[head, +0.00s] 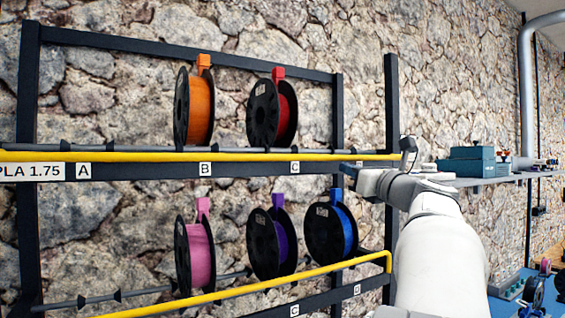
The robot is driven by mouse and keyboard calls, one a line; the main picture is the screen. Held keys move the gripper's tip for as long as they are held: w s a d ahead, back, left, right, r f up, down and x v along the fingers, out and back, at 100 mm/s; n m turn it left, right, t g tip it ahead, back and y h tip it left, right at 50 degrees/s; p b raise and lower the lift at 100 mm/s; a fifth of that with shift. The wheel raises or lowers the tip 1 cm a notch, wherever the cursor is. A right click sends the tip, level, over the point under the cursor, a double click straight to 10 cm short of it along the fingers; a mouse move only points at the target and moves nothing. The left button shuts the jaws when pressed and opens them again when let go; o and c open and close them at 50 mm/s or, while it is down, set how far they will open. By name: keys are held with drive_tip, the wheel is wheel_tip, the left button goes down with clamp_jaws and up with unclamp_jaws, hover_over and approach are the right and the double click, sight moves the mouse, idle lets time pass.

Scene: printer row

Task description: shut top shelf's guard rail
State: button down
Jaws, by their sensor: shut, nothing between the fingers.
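The top shelf's guard rail (140,156) is a long yellow bar. In the head view it runs nearly level across the rack, along the top shelf's front edge and just above the dark label strip (250,167). Its left end is out of view. Its right end is near the right post. I cannot tell whether it is fully shut against the shelf. My gripper (350,168) is shut and empty, just below the rail near its right end, in front of the label strip. Whether it touches the rail is unclear. My arm hides part of the right post.
Pink (200,255), purple (286,240) and blue (346,232) spools hang below, behind a second yellow rail (260,281). A side shelf (490,180) with a teal box (468,165) stands right.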

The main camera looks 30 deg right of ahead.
drive_tip(key=shift+r, duration=0.1)
idle(0.3)
drive_tip(key=s+r+p, duration=0.3)
drive_tip(key=r+p, duration=0.2)
drive_tip(key=r, duration=0.3)
drive_tip(key=shift+s+r, duration=0.2)
drive_tip(key=shift+s, duration=0.05)
idle(2.5)
drive_tip(key=x, duration=0.8)
drive_tip(key=shift+w, duration=0.35)
idle(1.6)
